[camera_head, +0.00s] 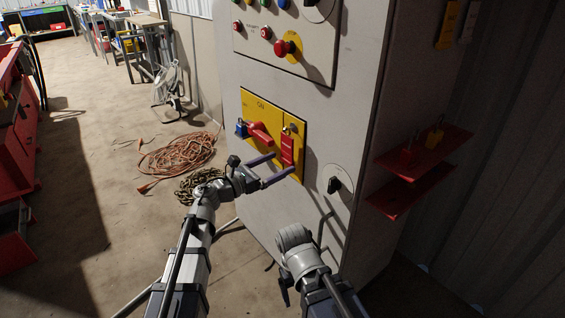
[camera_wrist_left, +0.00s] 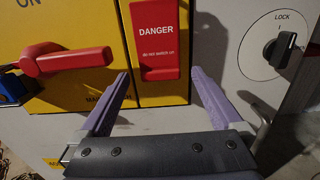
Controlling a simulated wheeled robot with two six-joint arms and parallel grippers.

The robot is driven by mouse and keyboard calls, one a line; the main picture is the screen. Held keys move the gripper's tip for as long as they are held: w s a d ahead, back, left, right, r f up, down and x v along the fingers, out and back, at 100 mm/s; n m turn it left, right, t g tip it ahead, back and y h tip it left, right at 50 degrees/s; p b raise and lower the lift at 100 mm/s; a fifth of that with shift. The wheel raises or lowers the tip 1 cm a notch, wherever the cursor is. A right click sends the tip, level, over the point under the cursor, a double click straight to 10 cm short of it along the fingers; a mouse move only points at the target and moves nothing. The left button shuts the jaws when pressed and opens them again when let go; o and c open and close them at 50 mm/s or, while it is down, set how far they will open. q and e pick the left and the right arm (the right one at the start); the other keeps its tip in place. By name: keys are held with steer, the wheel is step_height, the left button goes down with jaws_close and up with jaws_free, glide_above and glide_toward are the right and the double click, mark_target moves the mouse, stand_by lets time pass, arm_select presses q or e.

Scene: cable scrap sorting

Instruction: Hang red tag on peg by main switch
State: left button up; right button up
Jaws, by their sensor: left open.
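The red tag (camera_head: 288,151) lies upright against the right part of the yellow switch plate (camera_head: 263,107), just below a small pale peg-like piece. In the left wrist view the tag (camera_wrist_left: 156,38) reads "DANGER do not switch on"; its top edge is cut off. Whether it is on the peg is too small to tell. The main switch's red handle (camera_head: 261,133) is left of the tag. My left gripper (camera_head: 284,163) is open; in the wrist view its purple fingers (camera_wrist_left: 160,74) stand apart, either side of the tag's lower end, with gaps.
A blue padlock (camera_head: 241,129) is left of the red handle. A black rotary knob (camera_head: 335,185) sits right of the plate, with a red emergency button (camera_head: 284,48) above. A red shelf (camera_head: 405,190) juts from the cabinet's side. An orange cable coil (camera_head: 180,155) lies on the floor.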

arm_select(q)
steer(key=v, duration=0.5)
steer(key=shift+s+a, duration=0.15)
steer(key=x, duration=0.7)
steer(key=shift+w+d, duration=0.25)
steer(key=shift+d+r, duration=0.1)
steer(key=shift+s+r, duration=0.1)
